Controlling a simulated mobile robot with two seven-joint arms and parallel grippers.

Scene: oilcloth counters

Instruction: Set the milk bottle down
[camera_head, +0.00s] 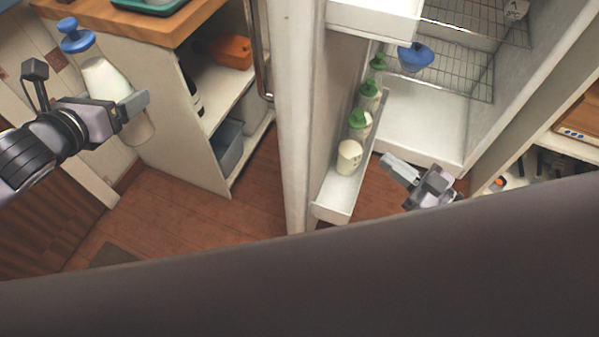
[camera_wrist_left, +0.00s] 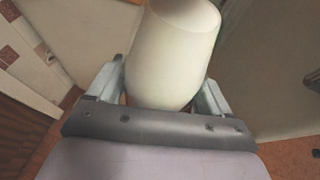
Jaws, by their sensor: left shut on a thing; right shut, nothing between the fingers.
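A white milk bottle with a blue cap (camera_head: 103,78) is at the left of the head view, held roughly upright and slightly tilted. My left gripper (camera_head: 132,105) is shut on the bottle, in front of the cabinet side and above the floor. In the left wrist view the pale bottle (camera_wrist_left: 172,52) stands between the two fingers (camera_wrist_left: 160,92). My right gripper (camera_head: 402,172) is shut and empty, low in front of the open fridge, to the right of the door shelf.
The fridge door shelf (camera_head: 332,199) holds several green-capped bottles (camera_head: 358,122). A blue object (camera_head: 416,57) is by the fridge's wire shelf (camera_head: 465,75). The wooden counter (camera_head: 178,24) bears a teal tray (camera_head: 150,6). The cabinet below holds an orange container (camera_head: 231,51) and a grey bin (camera_head: 228,146).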

